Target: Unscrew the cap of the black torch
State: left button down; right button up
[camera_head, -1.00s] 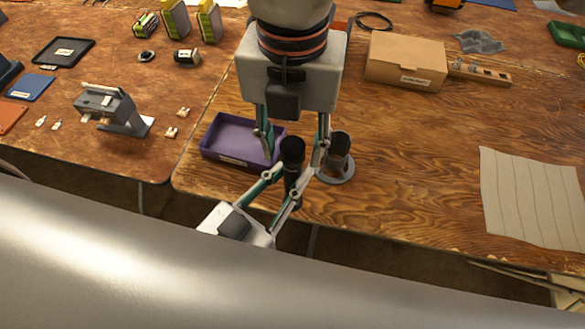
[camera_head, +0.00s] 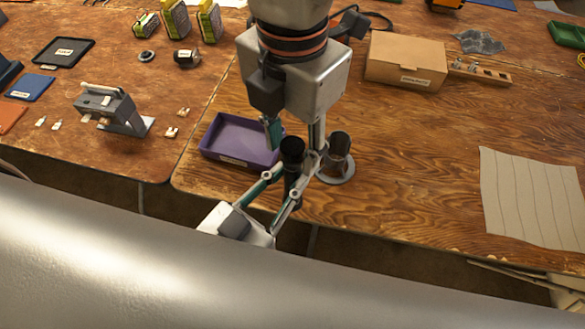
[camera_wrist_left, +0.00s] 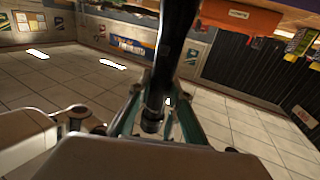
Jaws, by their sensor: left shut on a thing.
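The black torch (camera_head: 292,150) is upright near the table's front edge, its dark round end on top. My left gripper (camera_head: 287,186) reaches in from below and is shut on the torch body. In the left wrist view the torch (camera_wrist_left: 177,40) runs down from the top edge between the fingers (camera_wrist_left: 152,118). My right gripper (camera_head: 295,150) hangs above with one finger on each side of the torch's top. Its fingers look spread, with gaps beside the torch. The cap's seam cannot be made out.
A purple tray (camera_head: 225,150) lies just left of the torch. A dark cylinder (camera_head: 339,146) stands on a grey round base (camera_head: 346,178) close on the right. A cardboard box (camera_head: 405,62) is farther back. Bare wood lies right of the cylinder, before a beige sheet (camera_head: 530,200).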

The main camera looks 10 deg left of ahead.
jog(key=m, duration=0.5)
jog(key=shift+m, duration=0.4)
jog(key=c, duration=1.1)
jog(key=shift+o, duration=0.2)
jog(key=n, duration=0.4)
jog(key=shift+n, duration=0.9)
jog(key=shift+n, duration=1.2)
jog(key=n, duration=0.3)
